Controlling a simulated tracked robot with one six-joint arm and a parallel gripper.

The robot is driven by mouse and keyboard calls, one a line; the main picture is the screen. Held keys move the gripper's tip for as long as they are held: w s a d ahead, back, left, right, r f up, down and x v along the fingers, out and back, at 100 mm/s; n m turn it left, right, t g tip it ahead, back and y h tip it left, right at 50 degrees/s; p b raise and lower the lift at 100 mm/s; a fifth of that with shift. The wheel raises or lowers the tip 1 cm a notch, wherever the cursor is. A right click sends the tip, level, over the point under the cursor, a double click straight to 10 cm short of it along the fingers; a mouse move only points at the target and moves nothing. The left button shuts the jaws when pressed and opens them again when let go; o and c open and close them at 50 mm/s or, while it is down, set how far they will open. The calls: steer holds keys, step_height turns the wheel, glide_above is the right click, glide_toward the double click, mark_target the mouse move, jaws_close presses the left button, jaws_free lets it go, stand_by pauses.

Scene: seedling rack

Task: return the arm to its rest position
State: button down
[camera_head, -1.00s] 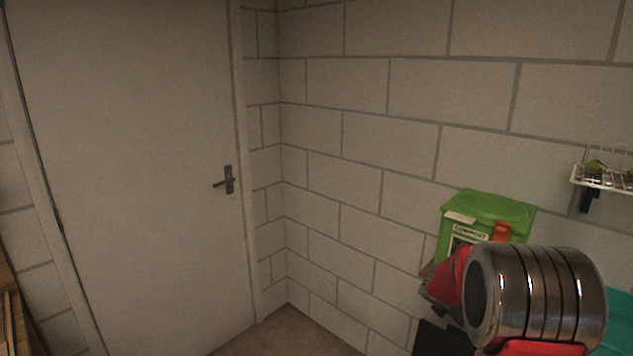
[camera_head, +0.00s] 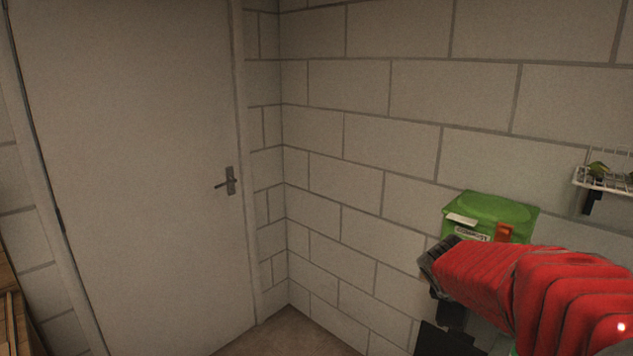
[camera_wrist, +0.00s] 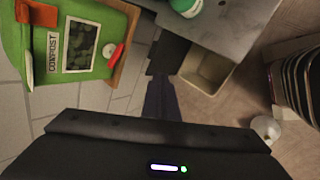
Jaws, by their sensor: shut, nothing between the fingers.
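My gripper shows in the wrist view (camera_wrist: 161,98) as dark fingers held together in front of its dark body, with nothing between them. In the head view my red arm reaches in from the right edge and ends in a dark part in front of the wall. It hides the lower part of a green compost bag (camera_head: 490,211). In the wrist view the compost bag (camera_wrist: 100,75) is at the upper left, apart from the fingers.
A wire shelf (camera_head: 601,184) with small plants is on the wall at right. The wrist view shows a beige bin (camera_wrist: 208,82), a grey surface (camera_wrist: 235,28) and a white round thing (camera_wrist: 266,128). A closed door (camera_head: 130,150) stands at left; the wall between is clear.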

steer(key=s+a+r+m+y, duration=0.1)
steer(key=s+a+m, duration=0.5)
steer(key=s, duration=0.6)
steer(key=s+a+r+m+y, duration=0.2)
steer(key=s+a+m+y, duration=0.2)
steer(key=s+a, duration=0.5)
steer(key=s+m, duration=0.2)
steer(key=s, duration=0.1)
steer(key=shift+s+a, duration=0.25)
steer(key=shift+s, duration=0.05)
